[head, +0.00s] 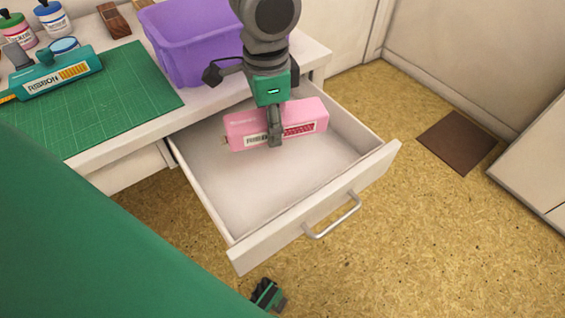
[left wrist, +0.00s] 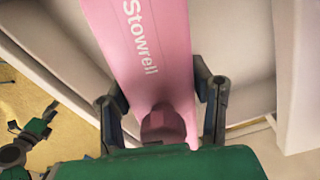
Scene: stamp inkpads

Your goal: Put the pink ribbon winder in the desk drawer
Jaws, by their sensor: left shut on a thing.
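The pink ribbon winder (head: 305,117) is a long pink block with a white label. My left gripper (head: 275,138) is shut on it from above, with a finger across its near side. The winder is inside the outline of the open desk drawer (head: 240,195), toward its back. I cannot tell whether it touches the drawer floor. In the left wrist view the pink winder (left wrist: 150,50), lettered "Stowrell", lies between the two fingers (left wrist: 163,105). My right gripper (head: 268,295) shows only partly at the bottom of the head view, and its jaws are unclear.
The desk above the drawer holds a purple bin (head: 180,50), a green cutting mat (head: 120,110) and a teal ribbon winder (head: 60,78). Paint bottles stand at the back left. The drawer's front and middle are empty. A brown mat (head: 456,142) lies on the floor.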

